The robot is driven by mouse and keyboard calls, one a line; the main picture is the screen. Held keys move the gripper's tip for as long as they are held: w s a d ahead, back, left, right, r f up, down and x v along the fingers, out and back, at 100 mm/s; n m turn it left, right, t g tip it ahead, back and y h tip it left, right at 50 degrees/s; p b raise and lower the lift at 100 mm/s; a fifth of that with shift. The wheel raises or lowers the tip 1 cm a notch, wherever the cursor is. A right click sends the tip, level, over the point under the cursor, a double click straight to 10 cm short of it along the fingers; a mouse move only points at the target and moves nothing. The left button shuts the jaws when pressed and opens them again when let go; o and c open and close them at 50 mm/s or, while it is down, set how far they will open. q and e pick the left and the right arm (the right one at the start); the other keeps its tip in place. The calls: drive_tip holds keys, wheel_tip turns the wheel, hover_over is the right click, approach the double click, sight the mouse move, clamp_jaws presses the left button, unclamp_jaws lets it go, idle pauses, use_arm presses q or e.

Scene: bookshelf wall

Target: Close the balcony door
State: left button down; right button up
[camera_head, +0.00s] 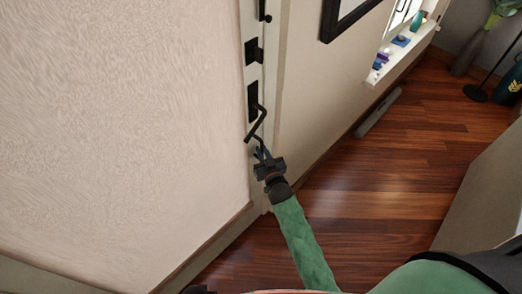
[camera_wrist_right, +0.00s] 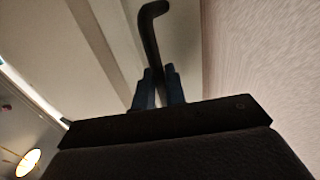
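My right gripper (camera_head: 263,154) is at the lower end of the lever, at the end of my green arm. In the right wrist view, the curved black handle (camera_wrist_right: 151,28) runs down between the two dark blue fingers (camera_wrist_right: 159,80), which are close together around it. Their exact contact is dark and hard to see. My left gripper is not in view.
A window sill (camera_head: 402,48) with small items and a floor lamp base (camera_head: 475,93) are at the upper right. A pale panel (camera_head: 480,190) stands at the right.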

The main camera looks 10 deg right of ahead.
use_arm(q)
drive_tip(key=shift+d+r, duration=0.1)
use_arm(e)
drive_tip(key=shift+o, duration=0.4)
drive_tip(key=shift+s+d, duration=0.1)
drive_tip(key=shift+d, duration=0.2)
